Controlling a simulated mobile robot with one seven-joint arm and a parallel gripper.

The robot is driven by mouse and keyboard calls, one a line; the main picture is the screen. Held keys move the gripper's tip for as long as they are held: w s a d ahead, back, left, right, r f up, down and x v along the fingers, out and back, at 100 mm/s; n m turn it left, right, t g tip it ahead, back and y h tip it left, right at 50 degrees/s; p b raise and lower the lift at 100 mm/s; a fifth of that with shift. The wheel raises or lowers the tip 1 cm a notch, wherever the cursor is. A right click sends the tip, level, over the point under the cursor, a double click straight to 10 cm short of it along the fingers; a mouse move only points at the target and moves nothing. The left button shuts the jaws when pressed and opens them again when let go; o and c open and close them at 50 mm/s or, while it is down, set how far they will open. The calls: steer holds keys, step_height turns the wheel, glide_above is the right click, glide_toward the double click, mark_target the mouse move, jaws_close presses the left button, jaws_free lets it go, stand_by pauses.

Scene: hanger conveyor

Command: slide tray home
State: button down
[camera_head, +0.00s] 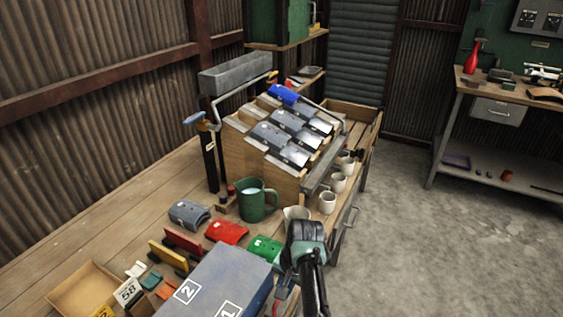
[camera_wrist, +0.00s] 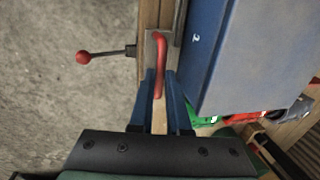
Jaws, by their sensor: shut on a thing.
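My gripper (camera_wrist: 159,80) is low in the wrist view, with its two blue fingers on either side of a red handle (camera_wrist: 161,48). It is shut on this handle, which stands on a metal plate at a wooden edge. A blue-grey box (camera_wrist: 238,50) marked with numbers is just right of the handle. In the head view my arm comes up from the bottom, beside the same box (camera_head: 215,285), and hides the fingertips. I cannot tell which part is the tray; a long grey trough (camera_head: 235,74) sits high at the back left.
A lever with a red knob (camera_wrist: 83,58) sticks out left of the handle. Green mug (camera_head: 258,200), several white cups (camera_head: 327,203) and coloured curved pieces (camera_head: 227,232) crowd the bench near a sloped wooden rack (camera_head: 240,150). Concrete floor to the right is clear.

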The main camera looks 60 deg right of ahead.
steer(key=shift+d+r, duration=0.1)
steer(key=shift+d, duration=0.15)
steer(key=c, duration=0.9)
jaws_free()
steer(key=s+r, duration=0.1)
steer(key=r, duration=0.7)
steer(key=s+r, duration=0.1)
steer(key=r, duration=0.3)
steer(key=shift+s+r+p, duration=0.3)
